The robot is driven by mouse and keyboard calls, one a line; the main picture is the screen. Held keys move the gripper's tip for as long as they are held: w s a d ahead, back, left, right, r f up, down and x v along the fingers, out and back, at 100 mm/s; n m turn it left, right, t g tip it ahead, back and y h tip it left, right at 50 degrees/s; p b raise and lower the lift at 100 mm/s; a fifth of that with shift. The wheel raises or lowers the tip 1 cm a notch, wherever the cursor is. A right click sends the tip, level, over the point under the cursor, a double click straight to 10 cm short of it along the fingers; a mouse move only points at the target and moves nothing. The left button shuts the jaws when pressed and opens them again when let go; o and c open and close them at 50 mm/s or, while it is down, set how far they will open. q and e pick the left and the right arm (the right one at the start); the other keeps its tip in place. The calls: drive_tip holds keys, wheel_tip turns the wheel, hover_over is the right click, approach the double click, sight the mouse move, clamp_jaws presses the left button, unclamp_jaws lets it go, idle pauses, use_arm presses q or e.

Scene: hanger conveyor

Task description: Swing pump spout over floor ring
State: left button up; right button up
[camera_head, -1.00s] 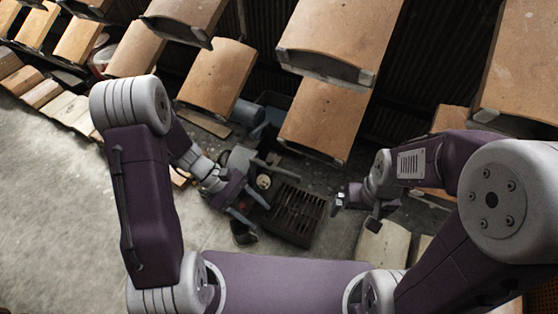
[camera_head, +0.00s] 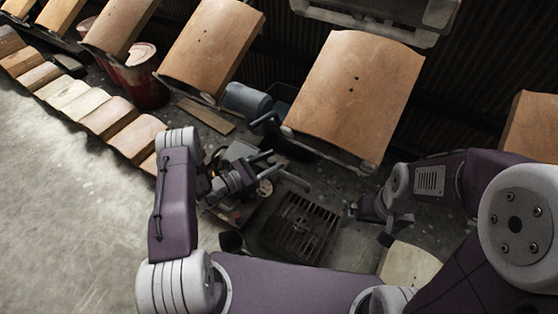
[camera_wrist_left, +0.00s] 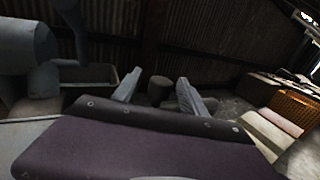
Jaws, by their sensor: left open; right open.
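My left gripper (camera_head: 258,169) is open beside a cluster of grey and dark parts on the floor. In the left wrist view its two grey fingers (camera_wrist_left: 158,92) stand apart with nothing held between them. A grey bar (camera_head: 292,179), which looks like the pump spout, sticks out to the right of this gripper; I cannot tell whether they touch. Much of the pump is hidden by my left arm. A small pale round part (camera_head: 264,188) sits below the bar. I cannot clearly make out the floor ring. My right gripper (camera_head: 368,222) is open and empty, right of the grate.
A dark slotted grate (camera_head: 300,228) lies on the floor between the grippers. Curved wooden panels (camera_head: 355,95) hang above, and more line the left. A red bin (camera_head: 145,78) stands at the back left. Concrete floor at left is clear.

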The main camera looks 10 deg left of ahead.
use_arm(q)
drive_tip(key=shift+b+x, duration=0.35)
drive_tip(key=shift+x, duration=1.2)
clamp_jaws()
